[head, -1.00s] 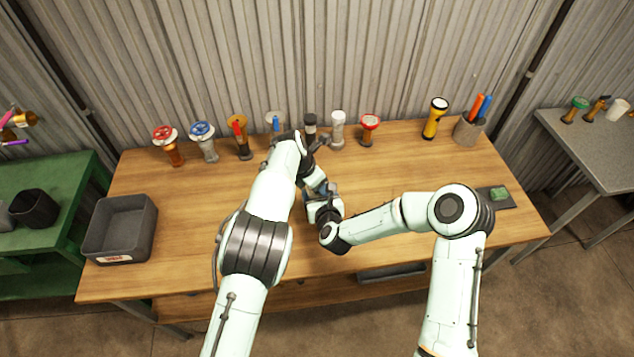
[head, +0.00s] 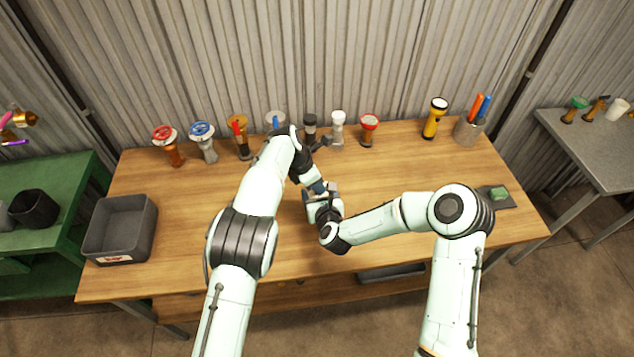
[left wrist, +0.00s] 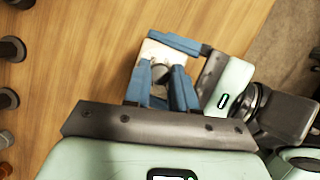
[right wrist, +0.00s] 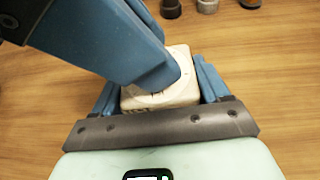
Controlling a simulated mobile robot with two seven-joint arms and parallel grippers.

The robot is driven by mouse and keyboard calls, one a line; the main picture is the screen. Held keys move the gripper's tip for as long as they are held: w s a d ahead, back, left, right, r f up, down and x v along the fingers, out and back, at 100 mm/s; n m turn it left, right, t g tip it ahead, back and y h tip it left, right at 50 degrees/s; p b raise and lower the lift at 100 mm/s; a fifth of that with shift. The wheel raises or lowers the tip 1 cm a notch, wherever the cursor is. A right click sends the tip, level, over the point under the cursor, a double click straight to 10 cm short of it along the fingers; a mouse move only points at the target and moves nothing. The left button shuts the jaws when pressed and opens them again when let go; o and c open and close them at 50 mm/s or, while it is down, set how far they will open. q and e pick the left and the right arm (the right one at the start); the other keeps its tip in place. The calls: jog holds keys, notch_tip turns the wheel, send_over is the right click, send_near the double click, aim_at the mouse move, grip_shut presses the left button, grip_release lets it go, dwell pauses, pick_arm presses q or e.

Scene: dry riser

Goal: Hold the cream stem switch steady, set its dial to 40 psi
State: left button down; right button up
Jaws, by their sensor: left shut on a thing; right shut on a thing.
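The cream stem switch (right wrist: 150,98) is a squarish pale block between the blue fingers of my right gripper (right wrist: 160,92), which is shut on its sides. It also shows in the left wrist view (left wrist: 149,52). My left gripper (left wrist: 161,82) is shut around the grey dial (left wrist: 160,71) on the switch's face. In the right wrist view, a left finger covers part of that face, so the dial's setting cannot be read. In the head view, the left gripper (head: 318,187) and right gripper (head: 318,201) meet over the middle of the table, mostly hiding the switch.
Several valves stand along the back of the wooden table (head: 400,165), among them a red-wheeled one (head: 168,145). A yellow flashlight (head: 435,118) and a pen cup (head: 468,132) are back right.

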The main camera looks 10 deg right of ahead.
pick_arm(q)
jog(key=m, duration=0.1)
jog(key=m+g, duration=0.1)
jog(key=m, duration=0.1)
jog(key=m+g, duration=0.1)
jog(key=m, duration=0.1)
jog(key=shift+w, duration=0.3)
jog(key=shift+m, duration=0.7)
jog(key=shift+a, duration=0.15)
jog(key=c, duration=0.9)
grip_release()
jog(key=shift+g, duration=0.3)
jog(key=shift+s, duration=0.1)
